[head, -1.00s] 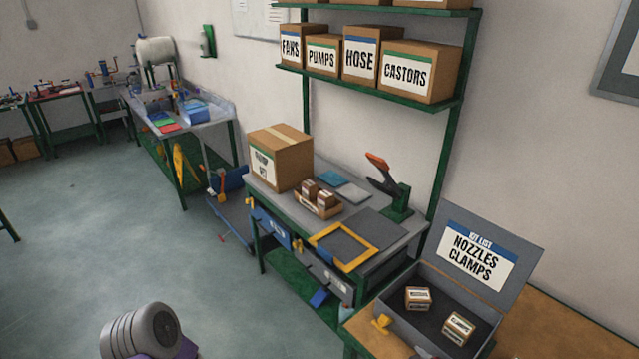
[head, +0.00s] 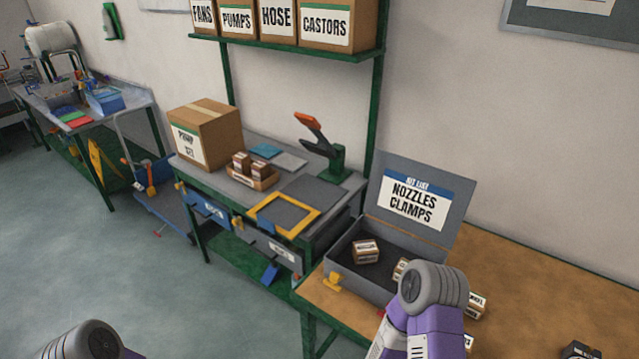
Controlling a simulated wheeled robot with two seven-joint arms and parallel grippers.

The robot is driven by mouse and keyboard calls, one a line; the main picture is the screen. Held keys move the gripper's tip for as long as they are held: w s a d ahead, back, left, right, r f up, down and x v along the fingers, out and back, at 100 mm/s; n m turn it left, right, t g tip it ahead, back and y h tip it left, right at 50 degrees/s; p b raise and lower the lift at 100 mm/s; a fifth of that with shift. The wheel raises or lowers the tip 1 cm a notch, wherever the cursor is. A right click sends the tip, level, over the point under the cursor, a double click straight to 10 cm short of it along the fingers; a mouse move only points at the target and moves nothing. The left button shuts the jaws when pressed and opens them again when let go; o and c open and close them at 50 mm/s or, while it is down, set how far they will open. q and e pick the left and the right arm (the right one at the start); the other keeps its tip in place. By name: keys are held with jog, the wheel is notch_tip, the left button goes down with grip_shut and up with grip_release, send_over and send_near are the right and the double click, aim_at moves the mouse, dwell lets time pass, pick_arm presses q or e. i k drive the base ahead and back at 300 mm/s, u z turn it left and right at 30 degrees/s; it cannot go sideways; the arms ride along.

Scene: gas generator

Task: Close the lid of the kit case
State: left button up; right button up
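The grey kit case (head: 345,272) stands on the wooden table at the right. Its lid (head: 381,187) is open and tilted up at the back, with a label reading "KIT LIST NOZZLES CLAMPS". One small box (head: 366,251) lies inside, and a second small box (head: 401,268) inside is partly hidden by my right arm. My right arm rises in front of the case's right side and hides its front right part. Only a rounded link of my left arm shows at the bottom left. Neither gripper is in view.
Several small boxes, one just right of my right arm (head: 479,304), lie on the wooden table (head: 540,290). A yellow piece (head: 333,283) is at the case's front left. A grey workbench (head: 228,187) with a carton (head: 205,132) stands to the left, under a shelf (head: 290,44).

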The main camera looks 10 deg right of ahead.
aim_at(430, 204)
jog(key=u, duration=1.8)
jog(key=k, duration=1.8)
jog(key=z, duration=1.35)
